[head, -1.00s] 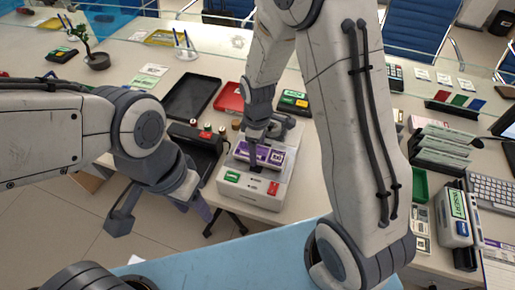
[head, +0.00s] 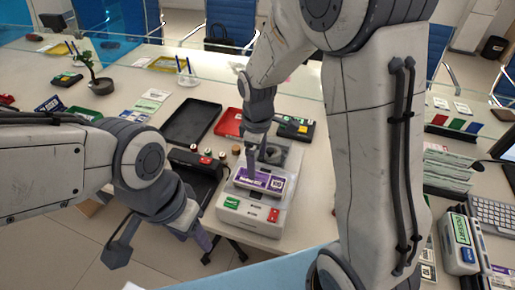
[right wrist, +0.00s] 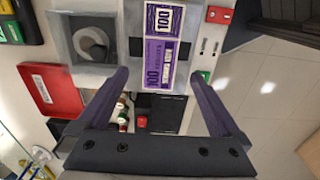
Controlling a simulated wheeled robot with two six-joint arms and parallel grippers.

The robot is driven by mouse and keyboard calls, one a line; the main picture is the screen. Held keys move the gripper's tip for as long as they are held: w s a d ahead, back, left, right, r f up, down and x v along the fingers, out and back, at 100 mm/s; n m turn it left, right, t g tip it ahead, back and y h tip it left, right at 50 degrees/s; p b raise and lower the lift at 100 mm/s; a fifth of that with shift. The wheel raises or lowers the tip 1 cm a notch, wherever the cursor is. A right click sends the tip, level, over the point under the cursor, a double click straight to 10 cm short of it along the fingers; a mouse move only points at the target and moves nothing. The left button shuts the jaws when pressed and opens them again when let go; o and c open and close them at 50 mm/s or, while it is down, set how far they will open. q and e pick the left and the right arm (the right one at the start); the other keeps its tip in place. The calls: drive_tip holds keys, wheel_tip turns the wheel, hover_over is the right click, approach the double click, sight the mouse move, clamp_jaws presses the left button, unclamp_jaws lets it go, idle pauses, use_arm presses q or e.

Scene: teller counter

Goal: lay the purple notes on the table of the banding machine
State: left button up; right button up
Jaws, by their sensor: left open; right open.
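The purple notes (head: 258,180) lie flat on top of the white banding machine (head: 246,208). In the right wrist view the purple and white notes (right wrist: 158,62) show "100" prints and lie across the machine's dark slot. My right gripper (head: 251,164) is over the notes at the machine. In the right wrist view its two fingers (right wrist: 160,74) stand apart on either side of the notes, with a gap to each. Whether the tips touch the machine is unclear. My left gripper (head: 160,243) is open and empty, left of the machine and beyond the counter edge.
A black tray (head: 191,122) and a red tray (head: 229,122) lie behind the machine. A dark block with stamps (head: 196,160) stands at its left. The machine has a grey round part (right wrist: 92,43) beside the slot. My right arm hides the counter to the right.

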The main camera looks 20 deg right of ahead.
drive_tip(key=s+a+r+m, duration=0.1)
drive_tip(key=s+a+r, duration=0.4)
drive_tip(key=s+r, duration=0.15)
drive_tip(key=s+a+r+m+y, duration=0.1)
drive_tip(key=s+a+m, duration=0.2)
drive_tip(key=s, duration=1.1)
drive_tip(key=shift+s+r, duration=0.2)
drive_tip(key=shift+r, duration=0.05)
